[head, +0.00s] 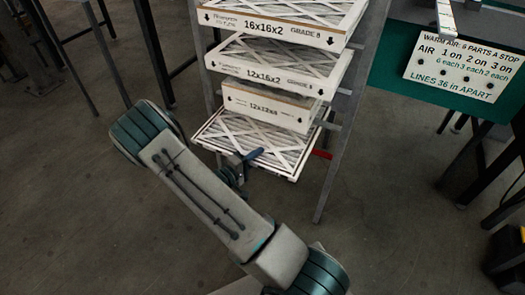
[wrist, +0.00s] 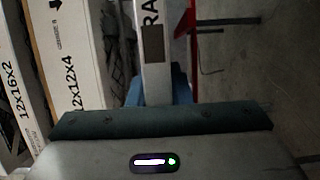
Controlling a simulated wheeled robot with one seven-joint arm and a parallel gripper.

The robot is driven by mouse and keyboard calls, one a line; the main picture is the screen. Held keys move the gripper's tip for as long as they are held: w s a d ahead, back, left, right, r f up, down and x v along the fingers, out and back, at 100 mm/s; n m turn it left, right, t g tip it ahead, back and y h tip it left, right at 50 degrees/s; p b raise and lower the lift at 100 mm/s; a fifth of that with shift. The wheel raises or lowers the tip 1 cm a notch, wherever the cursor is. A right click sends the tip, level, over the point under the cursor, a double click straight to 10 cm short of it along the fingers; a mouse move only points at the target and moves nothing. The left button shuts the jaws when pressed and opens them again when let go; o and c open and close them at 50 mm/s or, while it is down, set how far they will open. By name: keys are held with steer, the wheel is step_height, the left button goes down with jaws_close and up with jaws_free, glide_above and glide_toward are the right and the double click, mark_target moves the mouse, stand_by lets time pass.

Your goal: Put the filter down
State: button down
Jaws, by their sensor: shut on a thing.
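The lowest filter (head: 205,132), a flat white-framed square with pleats and crossed white strips, lies about level at the bottom of the rack in the head view. My gripper (head: 246,160) is at its front edge, with the blue fingers shut on that edge. In the wrist view, the filter's white edge (wrist: 153,55) with the letters "RA" runs down between the fingers, and a blue finger (wrist: 181,88) shows behind it. Whether a shelf touches the filter from below is hidden.
Above it in the rack (head: 345,120) are a 12x12x4 filter (head: 268,106), a 12x16x2 filter (head: 262,73) and a 16x16x2 filter (head: 270,24). A red bar (head: 322,154) is at the right. A sign (head: 462,65) hangs at upper right. The floor in front is clear.

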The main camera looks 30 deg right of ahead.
steer(key=shift+w+d+r, duration=0.1)
steer(key=shift+w+d, duration=0.55)
steer(key=shift+d, duration=0.1)
steer(key=shift+w+d, duration=0.2)
steer(key=shift+d, duration=0.3)
step_height(320, 180, down, 4)
steer(key=shift+r+b, duration=0.2)
steer(key=shift+b, duration=0.85)
steer(key=shift+f, duration=0.15)
steer(key=c, duration=1.3)
jaws_free()
